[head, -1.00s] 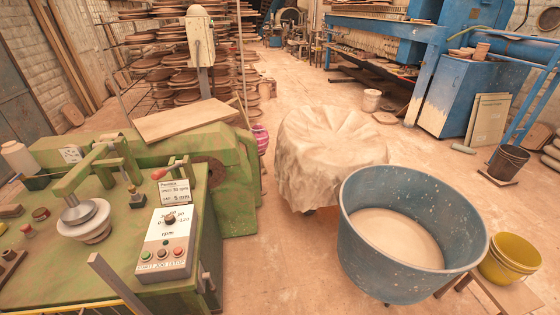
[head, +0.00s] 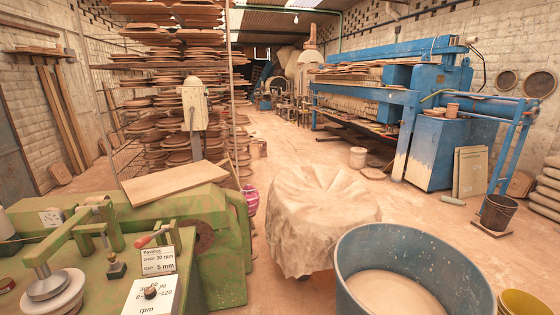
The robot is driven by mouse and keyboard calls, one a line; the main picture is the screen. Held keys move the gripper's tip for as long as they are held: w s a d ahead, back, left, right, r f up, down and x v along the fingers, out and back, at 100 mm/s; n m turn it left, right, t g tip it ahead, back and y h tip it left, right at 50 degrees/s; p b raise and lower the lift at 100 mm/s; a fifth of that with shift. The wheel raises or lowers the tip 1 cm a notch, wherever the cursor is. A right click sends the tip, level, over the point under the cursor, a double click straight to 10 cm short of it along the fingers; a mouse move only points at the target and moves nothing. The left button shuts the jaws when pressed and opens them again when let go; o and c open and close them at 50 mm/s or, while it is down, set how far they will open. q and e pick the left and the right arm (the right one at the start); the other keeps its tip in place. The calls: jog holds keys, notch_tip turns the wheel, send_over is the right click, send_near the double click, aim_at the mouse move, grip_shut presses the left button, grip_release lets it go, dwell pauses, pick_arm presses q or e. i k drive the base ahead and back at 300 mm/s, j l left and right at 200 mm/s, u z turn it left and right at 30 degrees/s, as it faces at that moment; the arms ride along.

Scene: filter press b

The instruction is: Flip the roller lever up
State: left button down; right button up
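A small lever with a red handle (head: 143,242) sits on the green machine (head: 222,262) at the lower left. Its red end is at the left and its thin rod rises slightly rightward to a green bracket (head: 168,232). I cannot tell for sure that this is the roller lever. A sign reading 30 rpm and 5 mm (head: 159,261) stands just in front of it. A white control panel (head: 150,297) marked rpm, with a dark knob, is cut by the bottom edge. Neither of my grippers shows in the head view.
A cloth-draped round form (head: 318,215) and a large blue tub (head: 405,262) stand right of the machine. A wooden board (head: 175,182) lies on the machine's back. Loaded shelves (head: 165,100) stand behind.

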aim_at(140, 243)
jog(key=u, duration=1.65)
jog(key=k+l, duration=0.1)
jog(key=l, duration=0.2)
jog(key=k+l+z, duration=0.15)
jog(key=l, duration=0.5)
jog(key=k+z, duration=0.05)
